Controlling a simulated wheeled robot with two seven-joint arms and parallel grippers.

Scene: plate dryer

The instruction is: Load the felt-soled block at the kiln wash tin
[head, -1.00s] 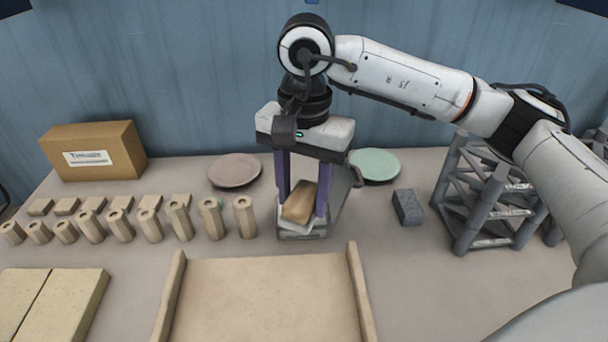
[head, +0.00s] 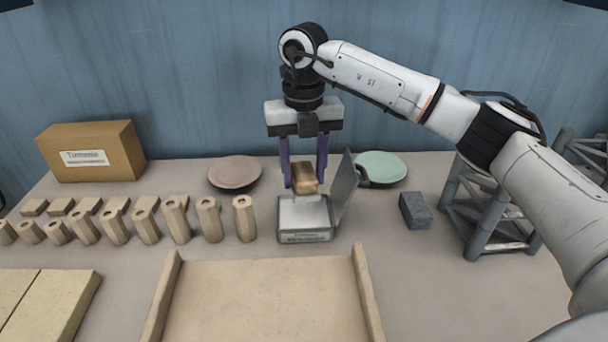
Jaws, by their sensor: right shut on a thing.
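My right gripper (head: 306,180) points down and is shut on the felt-soled block (head: 304,172), a tan wooden block with a paler underside. It holds the block just above the kiln wash tin (head: 306,237). The tin is a grey, shallow, rectangular box with a label on its front. Its lid (head: 345,190) stands open on the right side. The inside of the tin looks pale. A small gap seems to show between the block and the tin. My left gripper is not in view.
Several wooden posts (head: 245,218) stand left of the tin. A pink plate (head: 235,171) and a green plate (head: 381,167) lie behind. A dark grey block (head: 416,210) and a grey rack (head: 478,215) are right. A walled tan board (head: 262,300) is in front; a cardboard box (head: 91,151) is back left.

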